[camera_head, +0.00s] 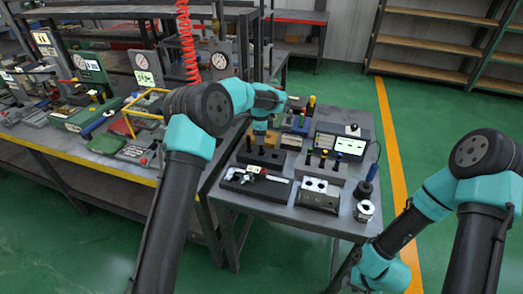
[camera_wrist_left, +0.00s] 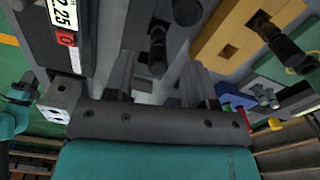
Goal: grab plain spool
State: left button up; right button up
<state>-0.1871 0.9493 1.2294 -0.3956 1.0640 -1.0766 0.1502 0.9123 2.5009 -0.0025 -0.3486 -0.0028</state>
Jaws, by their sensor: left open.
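My left gripper (camera_head: 262,146) is over a dark rack (camera_head: 262,158) at the back left of the small table. In the left wrist view my left gripper (camera_wrist_left: 158,78) is open, with its two fingers apart. A dark upright spool (camera_wrist_left: 157,48) stands between and just beyond the fingertips; I cannot tell whether it is the plain one. Another dark round-topped spool (camera_wrist_left: 187,10) stands farther along the same row. My right gripper (camera_head: 348,272) is low at the table's front right corner, small and partly hidden by its arm; its jaws are unclear.
A caliper (camera_head: 257,175) lies on a dark block at the front left. A metal valve block (camera_head: 318,194) and a silver ring (camera_head: 364,211) are at the front. A display (camera_head: 340,144) stands behind a rack of coloured-top pins (camera_head: 322,163). A yellow block (camera_wrist_left: 235,28) shows in the wrist view.

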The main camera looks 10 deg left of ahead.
aim_at(261, 150)
pick_arm(q)
notch_tip(261, 150, down, 4)
jog(key=shift+d+f, duration=0.15)
jog(key=shift+f, duration=0.05)
dwell(0.4)
grip_shut()
